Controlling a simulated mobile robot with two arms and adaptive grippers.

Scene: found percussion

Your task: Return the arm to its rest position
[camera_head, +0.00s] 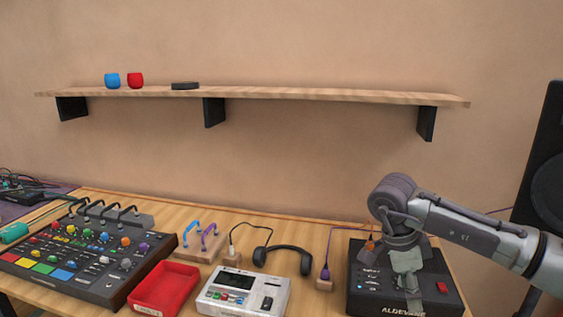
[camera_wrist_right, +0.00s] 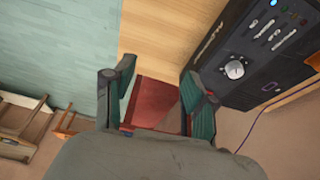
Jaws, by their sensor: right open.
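My right arm (camera_head: 480,240) comes in from the right in the head view. Its gripper (camera_head: 412,296) points down in front of the black box with a red button (camera_head: 440,288), hiding part of it. In the right wrist view my gripper (camera_wrist_right: 158,95) has its two fingers spread apart. A dark red surface (camera_wrist_right: 157,95) shows between them; I cannot tell what it belongs to. Nothing is visibly held. The black box (camera_wrist_right: 260,50) is beside the right finger, with a knob and sliders. My left gripper is not in view.
The table (camera_head: 205,275) holds a mixer (camera_head: 88,250), red tray (camera_head: 165,288), white device (camera_head: 243,292) and headphones (camera_head: 284,255). A black speaker (camera_head: 545,170) stands right.

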